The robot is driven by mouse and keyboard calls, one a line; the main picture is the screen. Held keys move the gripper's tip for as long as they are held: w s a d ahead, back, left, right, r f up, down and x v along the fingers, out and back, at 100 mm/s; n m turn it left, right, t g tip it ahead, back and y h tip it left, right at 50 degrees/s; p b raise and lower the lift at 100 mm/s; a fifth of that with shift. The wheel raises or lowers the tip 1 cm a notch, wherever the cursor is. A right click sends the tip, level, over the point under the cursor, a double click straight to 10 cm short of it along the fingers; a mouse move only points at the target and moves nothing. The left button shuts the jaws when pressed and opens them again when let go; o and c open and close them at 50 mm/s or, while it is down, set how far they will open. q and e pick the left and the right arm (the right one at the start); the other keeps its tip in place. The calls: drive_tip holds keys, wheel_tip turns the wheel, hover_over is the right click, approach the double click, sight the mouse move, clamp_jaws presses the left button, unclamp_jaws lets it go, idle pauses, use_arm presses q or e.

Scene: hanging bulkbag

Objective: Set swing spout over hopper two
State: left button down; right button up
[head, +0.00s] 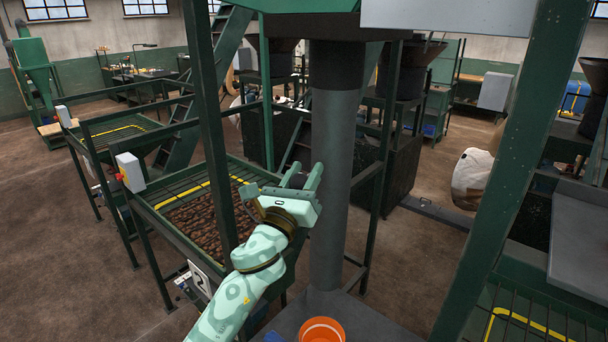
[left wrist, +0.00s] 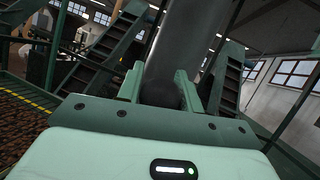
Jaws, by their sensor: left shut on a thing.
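The swing spout (head: 330,150) is a thick grey vertical pipe with a dark collar on top, in the middle of the head view. Its lower end is above a dark surface. It also shows in the left wrist view (left wrist: 190,40). My left gripper (head: 303,176) is at the pipe's left side. In the left wrist view its fingers (left wrist: 160,84) are closed around a dark rounded knob (left wrist: 160,94) in front of the pipe. A grated hopper with brown contents (head: 185,212) stands left of the spout. My right gripper is out of view.
Another grated hopper with a yellow line (head: 118,132) stands farther left, and a third (head: 515,325) at lower right. Green posts (head: 510,180) frame the spout. An orange bucket (head: 321,331) sits near the spout's foot. Brown floor is open at left.

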use_arm(q)
drive_tip(key=w+a+r+m+g+h+b, duration=0.1)
drive_tip(key=w+a+r+m+h+b, duration=0.1)
drive_tip(key=b, duration=0.5)
drive_tip(key=w+a+r+m+g+h+b, duration=0.1)
drive_tip(key=w+a+r+m+h+b, duration=0.1)
drive_tip(key=w+a+m+h+b, duration=0.2)
drive_tip(key=w+a+m+b, duration=0.1)
drive_tip(key=a+m+b, duration=0.2)
drive_tip(key=a+m, duration=0.2)
drive_tip(key=shift+w+r, duration=0.4)
drive_tip(key=c, duration=0.9)
unclamp_jaws()
drive_tip(key=shift+f, duration=0.1)
drive_tip(key=shift+c, duration=0.2)
drive_tip(key=b+v, duration=0.3)
drive_tip(key=v, duration=1.3)
drive_tip(key=shift+a+b, duration=0.2)
drive_tip(key=shift+b, duration=0.1)
